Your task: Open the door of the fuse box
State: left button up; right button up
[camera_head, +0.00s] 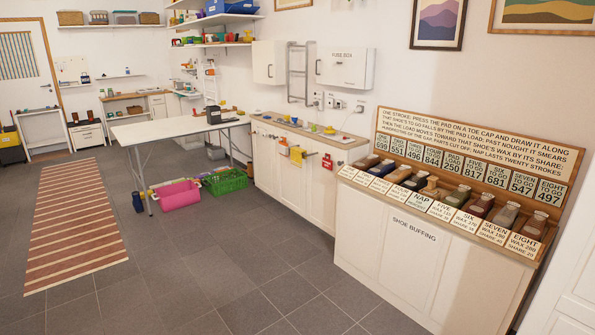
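Neither of my grippers is in view.
A white cabinet (315,170) with small items on top stands below the fuse box. The shoe buffing counter (395,245) stands to its right. A folding table (165,128), pink crate (178,195) and green crate (225,181) stand left. The tiled floor (230,270) in front is clear.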

aim_at(341, 67)
jog(key=i, duration=2.9)
